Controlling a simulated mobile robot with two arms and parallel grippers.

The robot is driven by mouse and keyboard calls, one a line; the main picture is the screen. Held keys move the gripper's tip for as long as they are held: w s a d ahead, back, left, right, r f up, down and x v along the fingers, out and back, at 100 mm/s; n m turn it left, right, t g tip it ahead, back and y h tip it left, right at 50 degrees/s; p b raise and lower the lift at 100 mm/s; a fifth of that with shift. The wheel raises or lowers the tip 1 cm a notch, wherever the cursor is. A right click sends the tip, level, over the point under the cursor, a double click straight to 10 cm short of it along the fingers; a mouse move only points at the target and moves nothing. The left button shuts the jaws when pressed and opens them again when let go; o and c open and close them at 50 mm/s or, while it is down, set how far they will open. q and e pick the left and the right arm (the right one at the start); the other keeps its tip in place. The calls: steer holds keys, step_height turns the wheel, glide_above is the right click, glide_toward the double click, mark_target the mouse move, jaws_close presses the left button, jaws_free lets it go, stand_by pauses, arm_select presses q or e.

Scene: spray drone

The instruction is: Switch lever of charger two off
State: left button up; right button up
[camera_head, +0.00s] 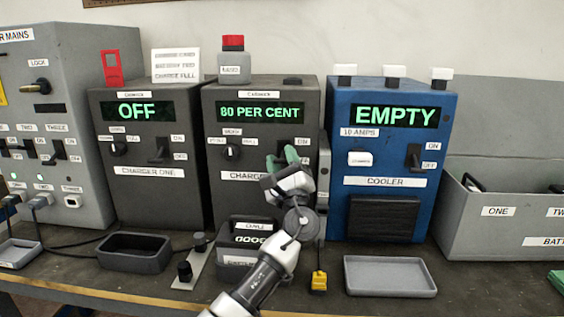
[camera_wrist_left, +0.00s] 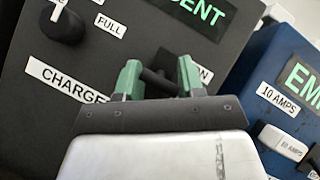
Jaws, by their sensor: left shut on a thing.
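Charger two (camera_head: 225,195) is the dark box in the middle of the head view, its green display reading 80 PER CENT. My left gripper (camera_head: 283,160) is at the right of its front panel, below the display. In the left wrist view, its two green fingers (camera_wrist_left: 159,78) are shut on the black lever (camera_wrist_left: 158,82), one on each side. The lever is mostly hidden behind the gripper in the head view, so its position is hard to read. An ON label (camera_wrist_left: 201,75) shows partly behind the right finger. My right gripper is not in view.
Charger one (camera_head: 150,190), display OFF, stands on the left. The blue cooler (camera_head: 385,165), display EMPTY, is close on the right. The grey mains box (camera_head: 50,100) is far left. A dark tray (camera_head: 134,252) and a grey tray (camera_head: 390,277) lie on the bench in front.

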arm_select(q)
steer(key=shift+d+r, duration=0.1)
steer(key=shift+r, duration=0.05)
steer(key=o, duration=0.6)
steer(key=shift+o, duration=1.1)
steer(key=shift+d, duration=0.1)
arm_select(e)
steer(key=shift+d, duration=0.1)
arm_select(q)
steer(key=shift+s+f, duration=0.15)
steer(key=shift+f, duration=0.15)
steer(key=v, duration=1)
steer(key=shift+b, duration=0.45)
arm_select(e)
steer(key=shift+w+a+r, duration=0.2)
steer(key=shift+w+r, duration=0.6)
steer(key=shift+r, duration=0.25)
